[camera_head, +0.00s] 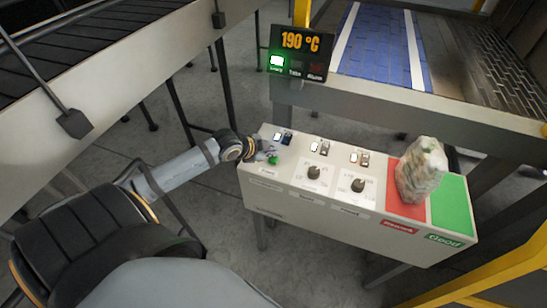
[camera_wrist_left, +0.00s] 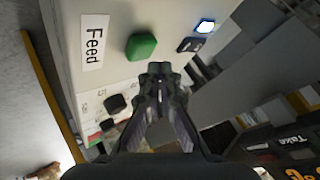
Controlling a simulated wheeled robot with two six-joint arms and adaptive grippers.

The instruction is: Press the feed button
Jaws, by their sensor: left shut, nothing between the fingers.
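The green feed button (camera_head: 272,160) sits at the left end of the top of a white control box (camera_head: 390,243). In the left wrist view the green button (camera_wrist_left: 141,46) stands beside a white label reading "Feed" (camera_wrist_left: 94,42). My left gripper (camera_head: 264,150) is over that end of the box, close to the button and partly overlapping it in the head view. In the left wrist view its fingertips (camera_wrist_left: 160,68) are together and empty, appearing just below and right of the button. I cannot tell whether they touch it. My right gripper is not in view.
Knobs (camera_head: 358,185) and small lit switches (camera_head: 314,146) lie farther along the box. A wrapped package (camera_head: 422,168) rests at its right end, over red and green panels. A display (camera_head: 301,52) reads 190 °C behind it. Conveyors flank the box.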

